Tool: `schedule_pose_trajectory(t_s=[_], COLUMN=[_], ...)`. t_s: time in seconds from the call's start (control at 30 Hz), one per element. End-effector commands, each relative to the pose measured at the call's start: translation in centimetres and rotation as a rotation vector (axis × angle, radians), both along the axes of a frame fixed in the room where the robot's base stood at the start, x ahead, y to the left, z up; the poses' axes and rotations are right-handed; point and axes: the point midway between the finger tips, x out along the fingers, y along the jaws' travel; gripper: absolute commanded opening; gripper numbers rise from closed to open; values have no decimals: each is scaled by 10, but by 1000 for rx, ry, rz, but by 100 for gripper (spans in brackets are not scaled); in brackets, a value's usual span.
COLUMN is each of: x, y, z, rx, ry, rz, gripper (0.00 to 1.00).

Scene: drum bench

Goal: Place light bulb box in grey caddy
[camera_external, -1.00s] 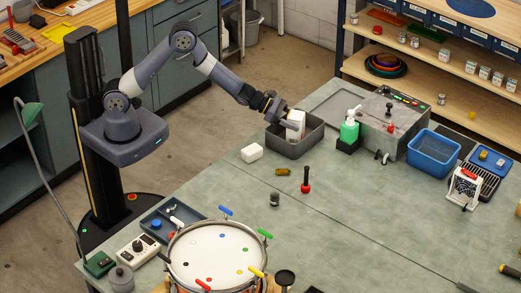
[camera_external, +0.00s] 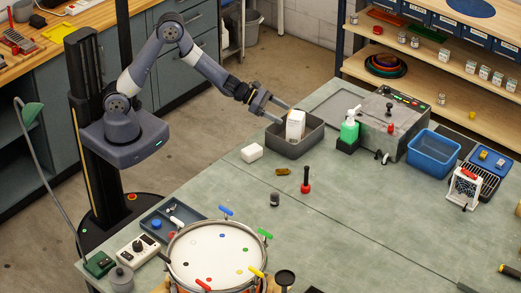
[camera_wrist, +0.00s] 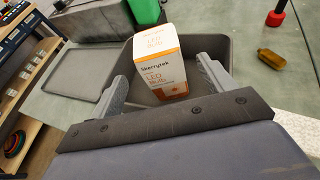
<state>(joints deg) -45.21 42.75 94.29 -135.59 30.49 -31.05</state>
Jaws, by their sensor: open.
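The light bulb box (camera_external: 295,125), white with orange trim, stands upright inside the grey caddy (camera_external: 312,143). In the wrist view the box (camera_wrist: 159,68) shows its printed front, with the caddy (camera_wrist: 232,50) walls around it. My gripper (camera_external: 278,110) is open and empty, just above the caddy's left rim. In the wrist view its two fingers (camera_wrist: 160,75) are spread wide on either side of the box and look apart from it. The base of the box is partly hidden by the caddy wall in the outside view.
A white block (camera_external: 252,152) lies left of the caddy. A green pump bottle (camera_external: 349,129) stands just to its right, beside a grey panel box (camera_external: 388,120). A blue basin (camera_external: 433,152) is further right. The bench middle is mostly clear.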

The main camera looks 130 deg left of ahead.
Motion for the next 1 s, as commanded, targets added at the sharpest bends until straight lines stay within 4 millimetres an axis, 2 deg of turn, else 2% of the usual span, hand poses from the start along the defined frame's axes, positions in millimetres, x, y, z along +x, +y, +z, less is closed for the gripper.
schedule_pose_trajectory(t_s=[0.1, 0.3, 0.73, 0.87, 1.0], x=[-18, -39, -48, -48, -55], y=[-7, -15, -20, -22, -41], z=[8, 18, 22, 21, 13], rx=[2, 1, 0, 7, 66], ry=[-2, -1, 0, 12, 104], rz=[2, 1, 0, -10, -88], gripper=[78, 78, 78, 87, 98])
